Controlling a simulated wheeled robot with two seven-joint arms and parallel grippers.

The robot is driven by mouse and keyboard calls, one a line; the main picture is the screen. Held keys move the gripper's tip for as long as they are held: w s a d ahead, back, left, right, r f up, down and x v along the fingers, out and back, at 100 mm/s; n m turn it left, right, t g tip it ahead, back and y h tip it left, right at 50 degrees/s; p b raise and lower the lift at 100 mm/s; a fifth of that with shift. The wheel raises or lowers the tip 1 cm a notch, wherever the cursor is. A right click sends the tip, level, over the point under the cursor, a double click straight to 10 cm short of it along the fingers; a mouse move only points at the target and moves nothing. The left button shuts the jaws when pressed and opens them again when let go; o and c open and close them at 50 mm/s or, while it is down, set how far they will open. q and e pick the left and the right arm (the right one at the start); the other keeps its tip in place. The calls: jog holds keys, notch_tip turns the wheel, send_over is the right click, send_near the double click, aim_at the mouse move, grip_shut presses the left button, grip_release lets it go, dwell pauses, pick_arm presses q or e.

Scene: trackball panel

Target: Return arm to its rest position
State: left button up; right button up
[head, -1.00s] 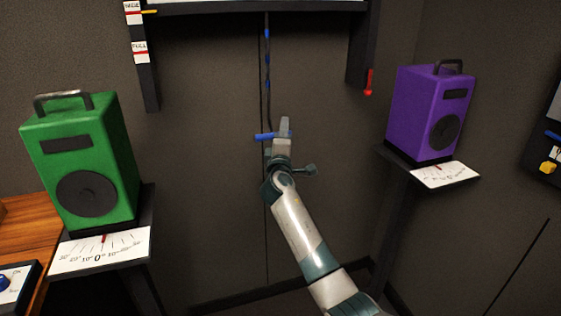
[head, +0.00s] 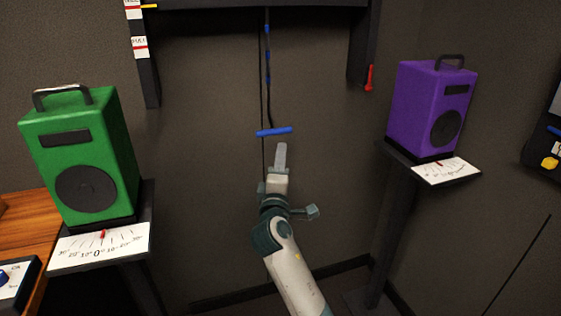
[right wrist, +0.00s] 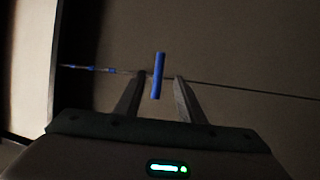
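My right arm (head: 293,275) reaches up from the bottom of the head view. Its gripper (head: 281,148) points at the wall, just below a blue pull handle (head: 274,131) on a hanging cord. In the right wrist view the two fingers are spread. The blue handle (right wrist: 158,76) shows beyond and between their tips, and nothing appears gripped. The handle hangs free from the cord (head: 268,80). My left arm and gripper are not in view.
A green speaker (head: 85,155) stands on a stand at the left, above a dial card. A purple speaker (head: 430,110) stands on a stand at the right. A dark frame (head: 250,5) with a red-tipped post is overhead. Space around the arm is clear.

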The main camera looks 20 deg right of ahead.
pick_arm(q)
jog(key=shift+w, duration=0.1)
